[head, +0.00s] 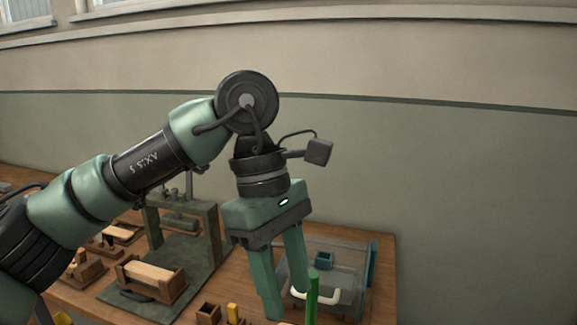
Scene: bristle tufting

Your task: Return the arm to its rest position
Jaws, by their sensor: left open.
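My left arm comes in from the left, its elbow raised high against the wall. My left gripper (287,303) hangs from it, pointing down over the bench. Its two green fingers are apart, and I see nothing held between them. A bright green upright rod (313,291) shows just right of the right fingertip. I cannot tell whether they touch. My right gripper is not in view.
The wooden bench (386,279) runs along the wall. A clear tray (346,253) with a white handle is behind the gripper. A green press frame (212,230), a wooden block holder (152,281) and small wooden blocks (208,313) stand left.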

